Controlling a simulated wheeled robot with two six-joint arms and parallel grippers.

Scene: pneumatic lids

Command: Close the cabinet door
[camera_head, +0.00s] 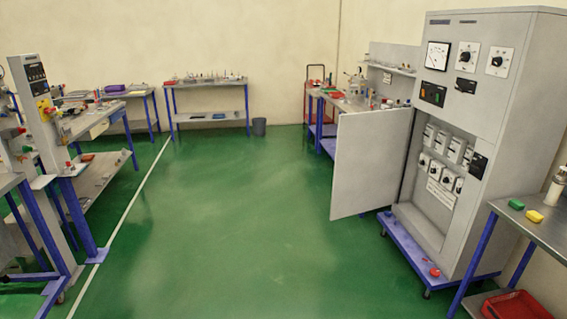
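A tall grey cabinet (497,95) stands on the right, on a blue wheeled base (405,243). Its flat grey door (368,163) is hinged on the cabinet's left side and stands wide open, swung out to the left. The opening shows breakers and switches (445,150) and a white label plate inside. Above the opening are a dial gauge (437,56) and round knobs. Neither of my grippers is in view.
A table (535,235) with a green and a yellow item stands right of the cabinet, a red bin (515,305) below it. Workbenches (95,120) line the left side and back wall. The green floor (240,220) in the middle is clear.

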